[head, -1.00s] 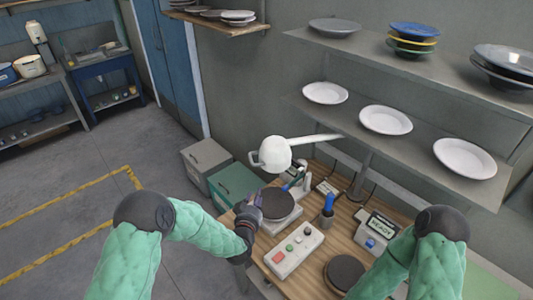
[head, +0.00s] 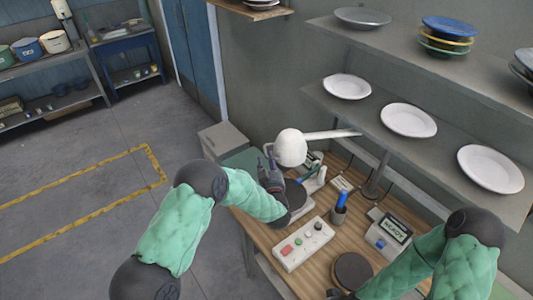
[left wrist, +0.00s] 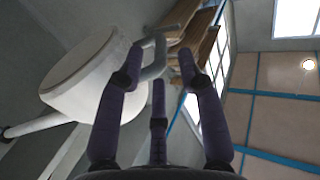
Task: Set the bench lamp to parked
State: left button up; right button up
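The bench lamp (head: 291,148) has a white round head on a white arm that runs right towards the shelf post, above the bench. My left gripper (head: 266,168) is raised just left of and below the lamp head. In the left wrist view the lamp head (left wrist: 85,80) fills the left side, and its bent grey handle (left wrist: 155,58) passes between the spread fingertips of my left gripper (left wrist: 160,68). The fingers look open; whether one touches the handle is unclear. My right gripper is only a dark sliver (head: 338,295) at the bottom edge, its fingers not readable.
Shelves with white plates (head: 408,120) stand behind, right of the lamp.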

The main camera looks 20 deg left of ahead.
aim_at(266, 153)
pick_arm(q)
jog(key=shift+x, duration=1.9)
jog(key=shift+c, duration=0.3)
grip_shut()
